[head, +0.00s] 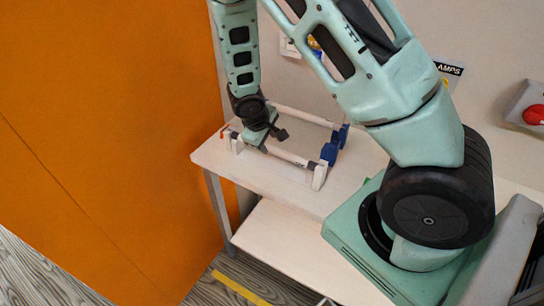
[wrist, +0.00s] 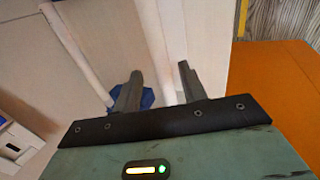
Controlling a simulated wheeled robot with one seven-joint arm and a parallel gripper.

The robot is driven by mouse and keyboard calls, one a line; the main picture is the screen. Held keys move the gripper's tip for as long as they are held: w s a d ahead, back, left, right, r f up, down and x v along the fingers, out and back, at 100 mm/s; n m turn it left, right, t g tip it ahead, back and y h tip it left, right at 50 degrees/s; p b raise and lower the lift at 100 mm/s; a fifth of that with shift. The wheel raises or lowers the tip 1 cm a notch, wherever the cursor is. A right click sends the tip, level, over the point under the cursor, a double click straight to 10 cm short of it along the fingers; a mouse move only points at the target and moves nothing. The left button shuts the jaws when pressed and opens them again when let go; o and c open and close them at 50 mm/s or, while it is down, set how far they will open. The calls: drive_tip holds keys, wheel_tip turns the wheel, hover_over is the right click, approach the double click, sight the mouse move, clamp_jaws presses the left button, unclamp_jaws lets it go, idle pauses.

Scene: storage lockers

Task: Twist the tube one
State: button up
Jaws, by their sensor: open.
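Two white tubes lie roughly parallel on a rack on the pale table. The near tube (head: 289,157) runs from under my gripper (head: 272,143) to a white end support. The far tube (head: 298,116) lies behind it. In the wrist view my gripper (wrist: 160,85) is open, with its two dark fingers on either side of one tube (wrist: 152,35). The other tube (wrist: 76,50) is left of the fingers. I cannot tell whether either finger touches the tube. Which tube is "tube one" is not marked.
Blue pieces (head: 329,154) sit at the tubes' right ends; a blue piece (wrist: 146,98) shows behind the left finger. White supports (head: 319,177) hold the near tube. A tall orange panel (head: 110,130) stands left of the table (head: 215,157). A red button (head: 534,114) is on the wall.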

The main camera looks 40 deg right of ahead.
sight(271, 148)
drive_tip(key=shift+s+a+f+h+b, duration=0.1)
drive_tip(key=shift+a+f+h+b, duration=0.25)
drive_tip(key=shift+b, duration=0.85)
drive_tip(key=shift+d+b, duration=0.1)
drive_tip(key=shift+b, duration=0.25)
drive_tip(key=b+x, duration=0.6)
drive_tip(key=shift+d+f, duration=0.1)
drive_tip(key=shift+d, duration=0.15)
drive_tip(key=c, duration=0.9)
drive_tip(key=shift+o, duration=0.2)
drive_tip(key=shift+p, duration=1.8)
drive_tip(key=shift+g+y+p, duration=0.4)
drive_tip(key=shift+y+p, duration=0.75)
drive_tip(key=shift+p, duration=1.8)
